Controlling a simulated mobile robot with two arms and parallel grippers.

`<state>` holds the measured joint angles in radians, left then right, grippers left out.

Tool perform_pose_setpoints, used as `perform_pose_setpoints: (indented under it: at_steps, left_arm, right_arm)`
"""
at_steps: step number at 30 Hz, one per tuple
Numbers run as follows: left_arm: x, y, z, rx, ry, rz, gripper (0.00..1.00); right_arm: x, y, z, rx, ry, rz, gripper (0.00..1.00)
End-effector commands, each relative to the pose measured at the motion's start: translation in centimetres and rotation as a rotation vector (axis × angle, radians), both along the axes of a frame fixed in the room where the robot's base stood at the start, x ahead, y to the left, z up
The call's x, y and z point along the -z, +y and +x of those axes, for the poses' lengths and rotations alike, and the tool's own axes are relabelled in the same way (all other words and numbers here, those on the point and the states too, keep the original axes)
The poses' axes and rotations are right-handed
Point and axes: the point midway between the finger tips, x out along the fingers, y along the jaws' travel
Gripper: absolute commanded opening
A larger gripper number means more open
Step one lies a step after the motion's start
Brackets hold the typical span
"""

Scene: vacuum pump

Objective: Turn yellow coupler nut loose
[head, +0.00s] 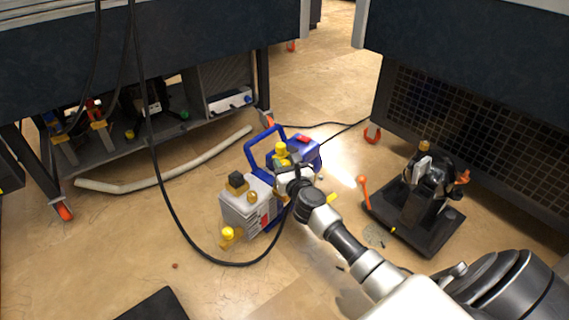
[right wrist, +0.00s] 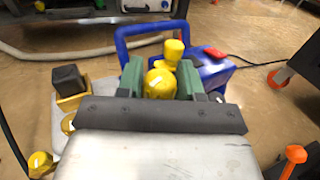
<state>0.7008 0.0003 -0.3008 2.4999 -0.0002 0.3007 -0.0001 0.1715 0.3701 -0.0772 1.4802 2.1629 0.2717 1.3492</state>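The vacuum pump (head: 245,205) stands on the floor in the middle of the head view, grey with a blue handle (head: 252,150). A yellow fitting (head: 281,150) stands up on it near the handle. In the right wrist view the rounded yellow coupler nut (right wrist: 160,83) sits between the green fingers of my right gripper (right wrist: 161,80), which touch it on both sides. The yellow fitting (right wrist: 173,50) rises just behind it. In the head view my right gripper (head: 290,180) reaches over the pump and hides the nut. My left gripper is not in view.
A black cable (head: 165,200) hangs down and loops across the floor to the pump. A black device on a base plate (head: 400,228) stands to the right, with an orange-tipped lever (head: 363,182). A white hose (head: 165,175) lies behind the pump. Workbenches stand at the back.

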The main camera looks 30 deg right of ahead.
Motion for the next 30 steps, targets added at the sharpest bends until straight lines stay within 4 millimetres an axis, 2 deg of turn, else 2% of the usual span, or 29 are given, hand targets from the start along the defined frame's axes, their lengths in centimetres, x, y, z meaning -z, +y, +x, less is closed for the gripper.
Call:
perform_pose_setpoints:
  at_steps: [1,5,6,17,24,30]
  left_arm:
    - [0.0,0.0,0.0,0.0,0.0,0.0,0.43]
    - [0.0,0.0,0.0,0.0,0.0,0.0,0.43]
    - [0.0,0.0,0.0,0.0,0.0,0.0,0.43]
    - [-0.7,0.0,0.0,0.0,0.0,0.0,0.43]
    - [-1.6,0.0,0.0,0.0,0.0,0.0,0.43]
    - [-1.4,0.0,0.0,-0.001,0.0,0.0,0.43]
  right_arm:
    - [0.0,0.0,0.0,0.0,0.0,0.0,0.29]
    - [0.0,0.0,0.0,0.0,0.0,0.0,0.09]
    - [0.0,0.0,0.0,0.0,0.0,0.0,0.08]
    - [-0.1,-0.1,0.0,-0.078,0.001,-0.002,0.08]
    - [-0.1,-0.1,0.0,-0.252,0.003,0.0,0.08]
    - [0.1,-0.2,0.0,-0.438,0.002,0.0,0.08]
